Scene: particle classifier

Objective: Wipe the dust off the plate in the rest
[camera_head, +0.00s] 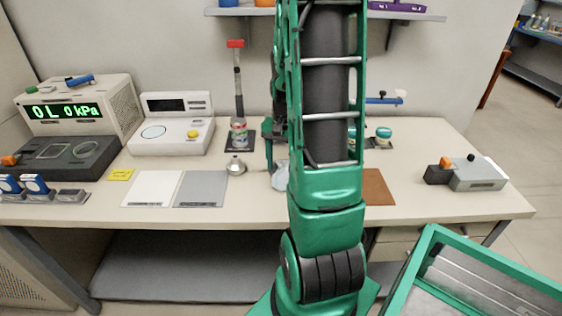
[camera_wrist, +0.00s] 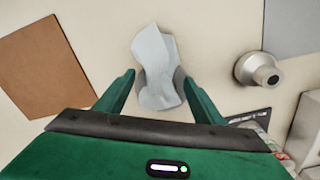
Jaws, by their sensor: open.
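A crumpled pale grey-blue wipe (camera_wrist: 158,62) lies on the bench, in the middle of the wrist view. It also shows in the head view (camera_head: 281,175), partly hidden by my arm. My gripper (camera_wrist: 159,78) is open, with one green finger on each side of the wipe's lower part. I cannot tell how far above the bench the fingertips are, or whether they touch the wipe. In the head view my gripper is mostly hidden behind my arm. I cannot make out a dusty plate in a rest in either view.
A metal weight-like piece (camera_head: 236,166) stands left of the wipe. White (camera_head: 152,188) and grey (camera_head: 201,189) mats lie further left, a brown mat (camera_head: 377,187) to the right. A jar (camera_head: 239,132) stands behind. Instruments stand at the left; a grey box (camera_head: 476,175) at the right.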

